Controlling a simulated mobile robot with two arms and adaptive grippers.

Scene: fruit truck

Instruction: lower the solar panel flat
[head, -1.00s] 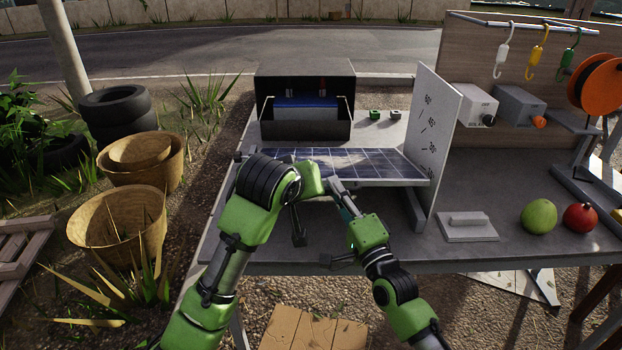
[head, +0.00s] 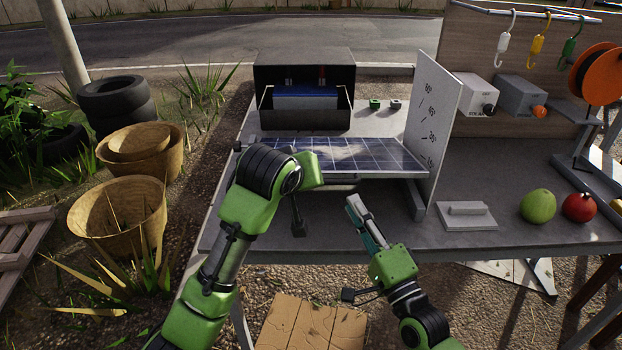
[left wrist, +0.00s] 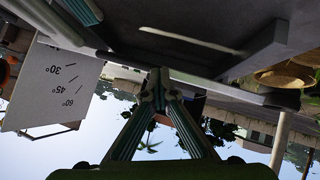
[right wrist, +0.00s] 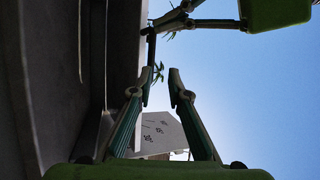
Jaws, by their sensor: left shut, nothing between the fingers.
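The solar panel (head: 365,153), blue with white grid lines, lies at a low slope on the table. Its right end is beside the white angle board (head: 437,125), near the lowest mark. My left arm covers the panel's front left part. My left gripper (left wrist: 158,78) is shut and empty, its tips together in the left wrist view. In the head view it is at the panel's front edge, mostly hidden; contact cannot be told. My right gripper (head: 355,204) is in front of the panel, apart from it. In the right wrist view (right wrist: 160,78) its fingertips are apart with nothing between them.
An open dark box (head: 305,90) stands behind the panel. A white block with a handle (head: 466,213), a green fruit (head: 538,206) and a red fruit (head: 579,207) are at the right. Baskets (head: 120,212) stand on the ground at left.

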